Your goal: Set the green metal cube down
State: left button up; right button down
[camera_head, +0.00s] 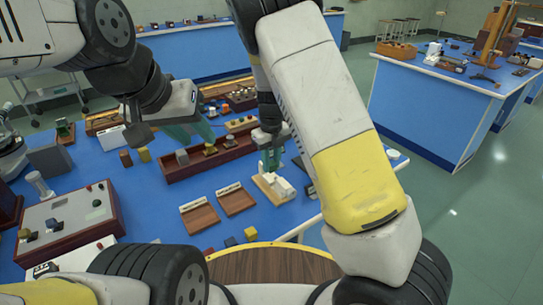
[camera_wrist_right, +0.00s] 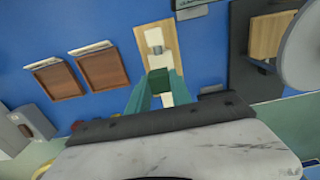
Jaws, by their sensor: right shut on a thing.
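The green metal cube (camera_wrist_right: 158,82) shows as a dark green block between the fingertips of my right gripper (camera_wrist_right: 158,88). In the head view my right gripper (camera_head: 270,158) points down above a cream board (camera_head: 268,190) with white parts on it. The wrist view shows the same board (camera_wrist_right: 151,37) just beyond the cube; I cannot tell the height of the cube above it. My left gripper (camera_head: 193,132) hangs over the bench left of the right one, its green fingers apart and nothing seen between them.
Two brown trays with white labels, one left (camera_head: 200,216) and one right (camera_head: 236,200), lie left of the board. A long wooden rack (camera_head: 180,170) with small blocks stands behind them. A control box (camera_head: 70,228) is at the left.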

aim_at(271, 170)
jog(key=shift+w, duration=0.35)
jog(key=shift+w+f, duration=0.1)
jog(key=shift+f, duration=1.65)
jog(key=shift+f, duration=0.1)
jog(key=c, duration=1.2)
grip_release()
jog(key=shift+o, duration=0.2)
